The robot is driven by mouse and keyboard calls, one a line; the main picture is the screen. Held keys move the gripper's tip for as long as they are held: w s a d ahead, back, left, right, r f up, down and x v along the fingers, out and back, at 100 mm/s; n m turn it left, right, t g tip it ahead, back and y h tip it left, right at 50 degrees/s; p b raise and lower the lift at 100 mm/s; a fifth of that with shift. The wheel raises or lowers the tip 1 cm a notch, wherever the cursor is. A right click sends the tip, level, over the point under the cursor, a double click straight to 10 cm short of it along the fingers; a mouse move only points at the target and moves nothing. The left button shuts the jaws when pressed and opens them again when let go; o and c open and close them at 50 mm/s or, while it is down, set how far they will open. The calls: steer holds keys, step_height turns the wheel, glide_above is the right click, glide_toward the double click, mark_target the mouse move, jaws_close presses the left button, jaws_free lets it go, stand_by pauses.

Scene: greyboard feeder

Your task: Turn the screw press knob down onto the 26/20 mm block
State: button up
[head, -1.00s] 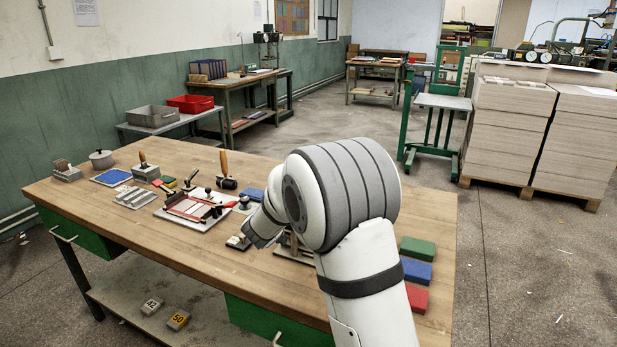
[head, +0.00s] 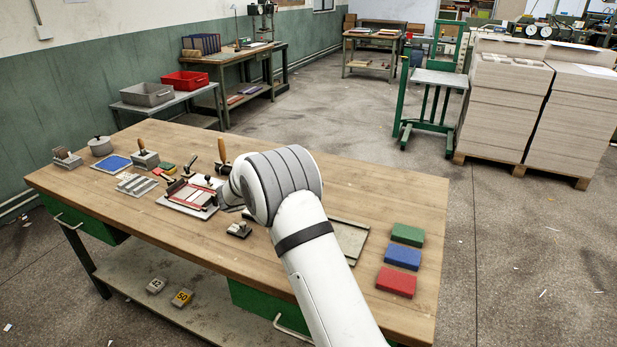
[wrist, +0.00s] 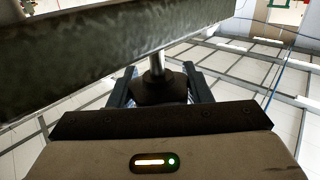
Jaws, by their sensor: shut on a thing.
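In the wrist view, my gripper (wrist: 160,88) has its two fingers on either side of a dark round knob (wrist: 158,94) and is shut on it. A bright metal shaft (wrist: 157,64) runs from the knob to a thick, worn grey-green beam (wrist: 90,58), which crosses the upper part of the view. In the head view, my arm covers the gripper and most of the press. The 26/20 mm block cannot be made out in either view, so the gap at the press cannot be judged.
On the wooden bench (head: 330,302) are a red-striped jig (head: 190,195) left of my arm, a small dark-based tool (head: 239,230), and a grey plate (head: 350,240). Green (head: 407,234), blue (head: 402,257) and red (head: 396,282) blocks lie at the right. Bare wood lies at the front.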

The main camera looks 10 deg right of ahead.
steer(key=shift+s+f+g, duration=0.1)
steer(key=shift+g, duration=0.2)
steer(key=o, duration=1)
steer(key=a, duration=0.5)
steer(key=s+a, duration=0.1)
steer(key=a, duration=0.1)
steer(key=shift+a, duration=0.35)
